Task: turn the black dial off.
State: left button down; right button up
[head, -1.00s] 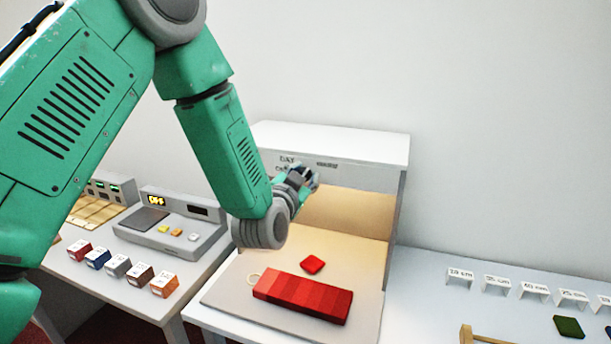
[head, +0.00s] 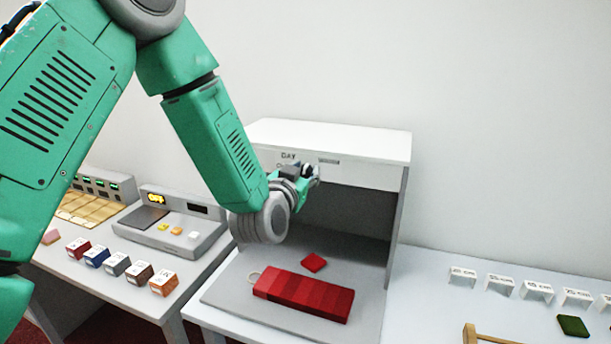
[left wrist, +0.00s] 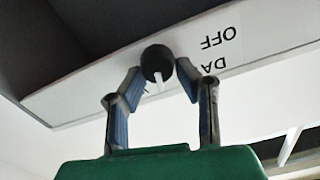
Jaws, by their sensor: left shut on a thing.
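The black dial (left wrist: 155,62) is on the white front panel of the light booth (head: 340,143). In the left wrist view its white pointer points toward the bottom of the picture, and the upside-down labels "OFF" (left wrist: 219,38) and "DA…" (left wrist: 214,64) are to its right. My left gripper (left wrist: 160,72) is shut on the dial, one fingertip on each side. In the head view my left gripper (head: 308,175) is at the panel and largely hides the dial. The inside of the booth (head: 345,215) is grey and unlit. My right gripper is not in view.
A red graded swatch strip (head: 303,295) and a small red swatch (head: 313,262) lie on the booth floor. Several colour blocks (head: 117,264) and a grey device (head: 170,235) stand on the left table. Several label stands (head: 537,291) and a green swatch (head: 573,326) are at right.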

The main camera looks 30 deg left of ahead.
pick_arm(q)
jog(key=n, duration=0.2)
jog(key=n+b, duration=0.1)
jog(key=n, duration=0.1)
jog(key=n+b, duration=0.1)
jog(key=shift+a+r+n, duration=0.3)
jog(key=shift+a+n, duration=0.1)
jog(key=n+b, duration=0.1)
jog(key=n, duration=0.1)
jog(key=n+b, duration=0.2)
jog(key=shift+a+f+n, duration=0.1)
jog(key=shift+a+n, duration=0.1)
jog(key=shift+n, duration=0.2)
dwell(0.7)
jog(key=c, duration=1.3)
grip_release()
jog(key=shift+o, duration=0.2)
jog(key=shift+s+a+f, duration=0.1)
jog(key=shift+s, duration=0.1)
jog(key=shift+f, duration=0.1)
